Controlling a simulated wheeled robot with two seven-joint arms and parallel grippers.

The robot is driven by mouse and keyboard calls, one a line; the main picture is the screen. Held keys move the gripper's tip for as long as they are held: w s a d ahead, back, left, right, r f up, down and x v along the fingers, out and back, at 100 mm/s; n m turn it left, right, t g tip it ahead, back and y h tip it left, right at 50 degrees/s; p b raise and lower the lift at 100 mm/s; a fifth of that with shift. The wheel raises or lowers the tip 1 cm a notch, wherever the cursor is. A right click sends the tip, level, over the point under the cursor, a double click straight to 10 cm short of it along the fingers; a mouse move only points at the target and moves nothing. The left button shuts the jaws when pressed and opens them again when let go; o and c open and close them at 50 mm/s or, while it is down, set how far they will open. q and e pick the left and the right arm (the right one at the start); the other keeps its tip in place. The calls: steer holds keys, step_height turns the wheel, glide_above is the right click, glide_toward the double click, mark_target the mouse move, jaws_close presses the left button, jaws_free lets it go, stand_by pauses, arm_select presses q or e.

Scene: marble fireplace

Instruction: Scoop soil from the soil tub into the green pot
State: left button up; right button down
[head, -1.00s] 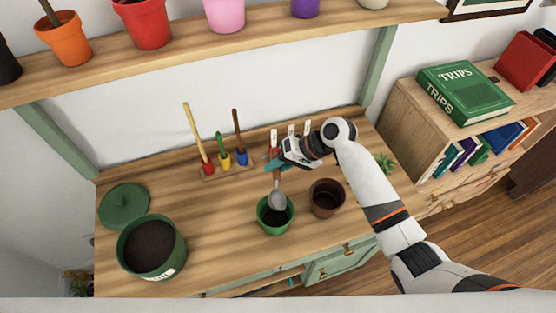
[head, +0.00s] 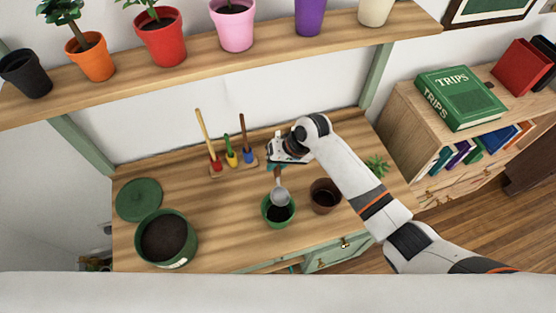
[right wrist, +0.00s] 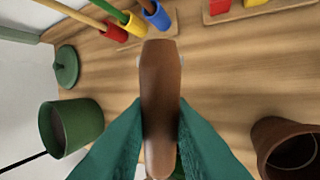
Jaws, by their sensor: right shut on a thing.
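The green pot (head: 266,218) stands upright on the bench with dark soil inside. My right gripper (head: 276,167) is shut on the brown handle of a scoop (head: 280,196), whose metal bowl hangs over the green pot's opening. I cannot tell whether the bowl touches the pot or holds soil. In the right wrist view the scoop's handle (right wrist: 160,100) stands between green fingers, and its bowl is hidden. The green soil tub (head: 178,262), full of dark soil, stands at the bench's left; it also shows in the right wrist view (right wrist: 78,125). My left gripper is not in view.
A brown pot (head: 325,205) stands just right of the green pot. The tub's green lid (head: 138,200) lies behind the tub. A tool rack (head: 220,172) holds upright handles at the back. A shelf (head: 270,50) with several potted plants spans above. Bench between tub and green pot is clear.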

steer(key=shift+a+r+h+p, duration=0.25)
steer(key=shift+r+h+p, duration=0.35)
steer(key=shift+p, duration=0.4)
steer(key=shift+a+r+h+p, duration=0.2)
steer(key=shift+r+h+p, duration=0.4)
steer(key=shift+p, duration=0.4)
steer(key=shift+a+h, duration=0.15)
steer(key=shift+h, duration=0.15)
steer(key=shift+a+r+h, duration=0.25)
steer(key=shift+r+h, duration=0.45)
steer(key=shift+h, duration=0.2)
